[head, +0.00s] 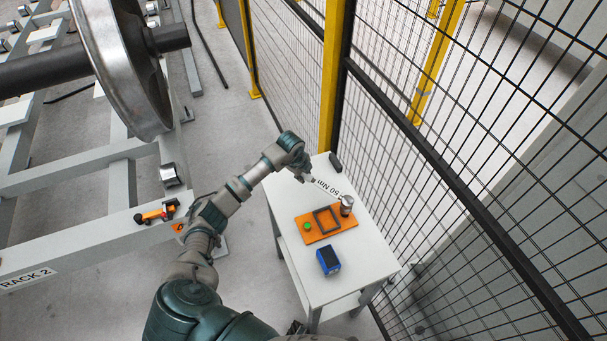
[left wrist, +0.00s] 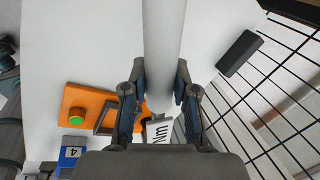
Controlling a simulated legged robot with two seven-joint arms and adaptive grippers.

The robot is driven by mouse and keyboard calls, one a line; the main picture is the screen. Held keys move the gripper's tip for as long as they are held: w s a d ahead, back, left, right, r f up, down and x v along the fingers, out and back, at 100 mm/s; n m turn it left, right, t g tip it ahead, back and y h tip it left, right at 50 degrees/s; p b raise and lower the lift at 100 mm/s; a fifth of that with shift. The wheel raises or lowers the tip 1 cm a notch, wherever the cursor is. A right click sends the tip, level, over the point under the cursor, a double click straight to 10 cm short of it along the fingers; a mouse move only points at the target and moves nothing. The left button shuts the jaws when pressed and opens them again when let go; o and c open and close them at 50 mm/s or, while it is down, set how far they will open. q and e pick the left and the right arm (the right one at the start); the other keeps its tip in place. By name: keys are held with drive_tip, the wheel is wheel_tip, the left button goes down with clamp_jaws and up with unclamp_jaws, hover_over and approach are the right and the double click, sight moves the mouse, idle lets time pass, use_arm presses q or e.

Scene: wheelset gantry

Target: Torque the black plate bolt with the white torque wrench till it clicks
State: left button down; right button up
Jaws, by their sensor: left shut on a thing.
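My left gripper (head: 308,179) is over the far left part of the white table. In the left wrist view its two fingers (left wrist: 160,95) are closed on both sides of a pale bar, which I take for the white torque wrench (left wrist: 163,45). The bar runs up out of that view. A "50 Nm" label (head: 328,188) shows just beyond the gripper; part of it also shows between the fingers. An orange board (head: 343,229) on the table carries a dark rectangular frame (head: 316,219) and a green button (head: 307,226). I cannot make out the black plate bolt. My right gripper is not in view.
A silver cylinder (head: 346,205) stands by the orange board. A blue box (head: 328,261) and a dark block (head: 335,161) are on the table (head: 365,268). Mesh fencing (head: 450,180) closes off the right side. A rack (head: 85,240) with a large wheelset (head: 125,70) stands left.

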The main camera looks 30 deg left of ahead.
use_arm(q)
drive_tip(key=shift+d+r+p, duration=0.1)
drive_tip(key=shift+p, duration=0.2)
idle(0.4)
drive_tip(key=shift+f, duration=0.2)
drive_tip(key=shift+f+b, duration=0.75)
drive_tip(key=shift+f, duration=0.3)
drive_tip(key=shift+w+d+f+m+h+b, duration=0.15)
drive_tip(key=shift+w+m+b, duration=0.2)
drive_tip(key=shift+w+b, duration=0.2)
drive_tip(key=shift+w+d+m+h+b, duration=0.1)
drive_tip(key=shift+w+m+h+b, duration=0.05)
drive_tip(key=shift+w+m+b, duration=0.3)
drive_tip(key=shift+w, duration=0.3)
drive_tip(key=shift+r, duration=0.2)
